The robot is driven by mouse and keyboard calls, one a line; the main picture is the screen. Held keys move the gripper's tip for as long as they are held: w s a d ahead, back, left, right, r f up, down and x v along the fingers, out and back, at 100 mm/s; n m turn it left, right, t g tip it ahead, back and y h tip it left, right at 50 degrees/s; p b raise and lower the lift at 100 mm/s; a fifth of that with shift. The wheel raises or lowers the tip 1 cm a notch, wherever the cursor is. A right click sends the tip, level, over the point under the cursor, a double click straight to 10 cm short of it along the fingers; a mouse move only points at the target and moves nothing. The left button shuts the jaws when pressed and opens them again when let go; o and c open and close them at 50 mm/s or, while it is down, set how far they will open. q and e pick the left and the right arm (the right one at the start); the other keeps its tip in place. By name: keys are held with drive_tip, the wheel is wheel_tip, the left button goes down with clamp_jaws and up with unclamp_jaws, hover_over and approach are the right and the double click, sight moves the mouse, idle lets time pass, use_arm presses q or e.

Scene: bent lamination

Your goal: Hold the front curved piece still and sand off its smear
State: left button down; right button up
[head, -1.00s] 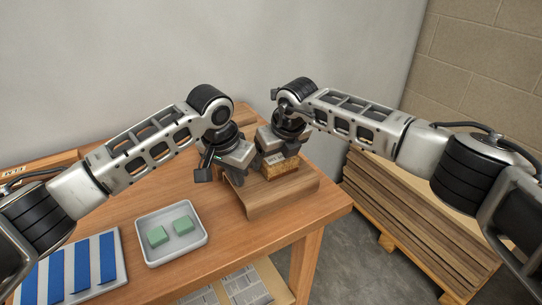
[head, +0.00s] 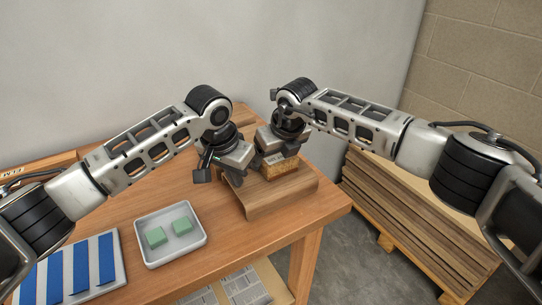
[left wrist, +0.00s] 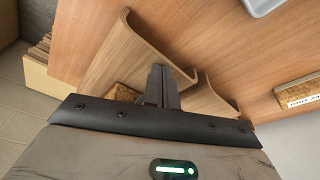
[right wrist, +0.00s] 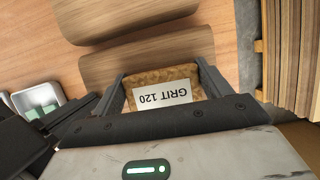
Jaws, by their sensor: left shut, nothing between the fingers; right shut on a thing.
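The front curved piece (head: 285,199) is brown wood with a bent profile and lies near the bench's front right corner. Its curved edge shows in the left wrist view (left wrist: 135,48). My right gripper (right wrist: 163,82) is shut on a cork-coloured sanding block (right wrist: 134,76) labelled GRIT 120. The block is over the piece's upper surface; whether it touches is hard to tell. My left gripper (left wrist: 162,85) is shut and empty, its fingertips at the piece's left part, close beside the block; contact is unclear. No smear is visible; the block and grippers hide part of the surface.
A white tray (head: 145,262) with two green blocks stands left of the piece on the bench (head: 235,235). A board with blue strips (head: 121,273) lies further left. More wood (head: 243,115) is behind my grippers. A stack of boards (head: 420,218) stands right of the bench.

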drive_tip(key=shift+s+a, duration=0.5)
drive_tip(key=shift+a, duration=0.35)
idle(0.6)
drive_tip(key=shift+w+d+r, duration=0.25)
drive_tip(key=shift+d+r, duration=0.2)
drive_tip(key=shift+r, duration=0.75)
drive_tip(key=shift+w+d+r, duration=0.3)
drive_tip(key=shift+d+r, duration=0.15)
drive_tip(key=shift+r, duration=0.7)
drive_tip(key=shift+w+d+r, duration=0.25)
drive_tip(key=shift+d+r, duration=0.2)
drive_tip(key=shift+r, duration=0.75)
use_arm(q)
drive_tip(key=w+d+v, duration=0.1)
drive_tip(key=v, duration=0.7)
drive_tip(key=shift+w+r, duration=0.35)
drive_tip(key=shift+r, duration=0.25)
drive_tip(key=shift+f, duration=0.1)
use_arm(e)
drive_tip(key=shift+f, duration=0.1)
